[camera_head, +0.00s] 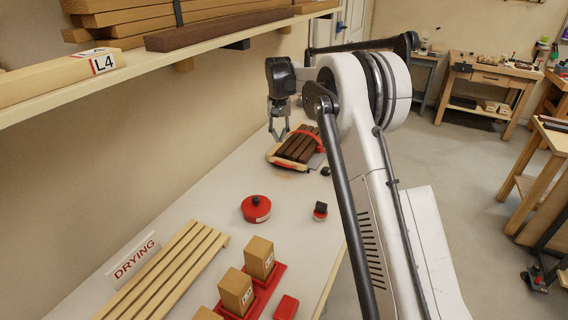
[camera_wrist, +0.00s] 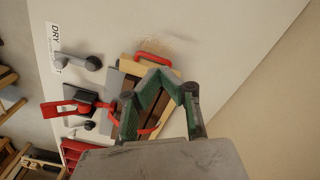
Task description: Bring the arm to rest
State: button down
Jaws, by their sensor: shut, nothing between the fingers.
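My gripper (camera_head: 279,131) hangs pointing down from the end of my raised arm, over the far part of the bench in the head view. Its fingers come together at the tips with nothing between them. In the wrist view my gripper (camera_wrist: 160,76) shows as green-lined fingers meeting in a point. Below and behind it is a stack of dark wooden strips (camera_head: 299,144) with red handles on a base. From these views I cannot tell the exact height of the gripper above that stack, but it looks clear of it.
A shelf (camera_head: 150,87) with boards runs above the bench at upper left. On the bench (camera_head: 190,195) are a red round pot (camera_head: 256,208), a small red-and-black item (camera_head: 320,211), a slatted drying rack (camera_head: 170,275) and wooden blocks (camera_head: 259,257) in red holders. Other workbenches (camera_head: 488,82) stand across the floor.

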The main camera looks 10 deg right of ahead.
notch_tip(320, 180, down, 9)
jog(key=b, duration=0.3)
jog(key=shift+w+d, duration=0.3)
jog(key=shift+r, duration=0.15)
